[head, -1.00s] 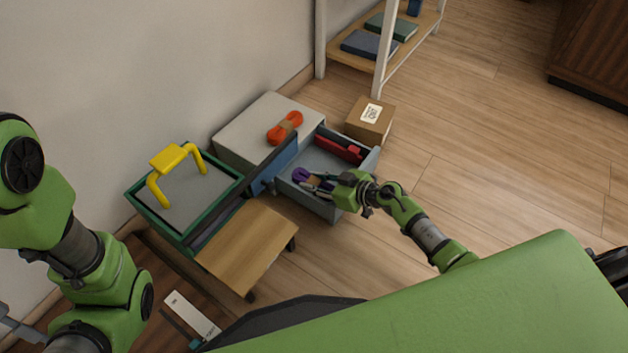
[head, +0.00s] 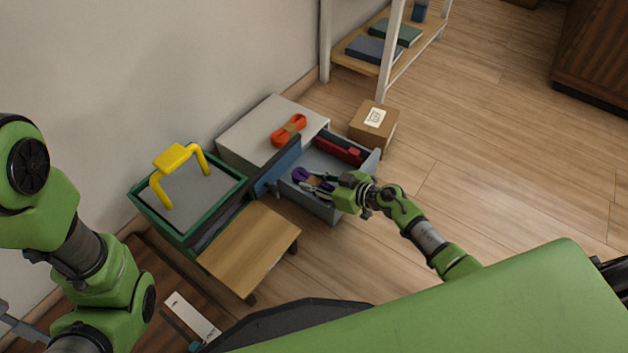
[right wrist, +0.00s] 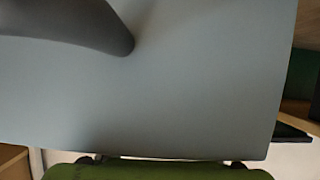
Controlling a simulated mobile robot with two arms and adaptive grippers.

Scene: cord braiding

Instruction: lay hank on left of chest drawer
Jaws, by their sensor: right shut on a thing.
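A purple hank (head: 301,174) with a tan band shows at the left end of the open grey-blue drawer (head: 335,209) of the chest. My right gripper (head: 328,185) reaches over the drawer's front wall and is shut on the purple hank; the gripper covers part of it. Whether the hank touches the drawer floor is not clear. The right wrist view shows a large grey-blue panel (right wrist: 150,95), likely the drawer's, with a dark finger at its top left; no hank shows there.
An orange hank (head: 289,130) lies on the grey chest top (head: 245,135). A red item (head: 338,150) lies at the drawer's far side. A cardboard box (head: 373,127) stands behind. A green crate (head: 150,205) with a yellow handle and a wooden stool (head: 248,250) stand left.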

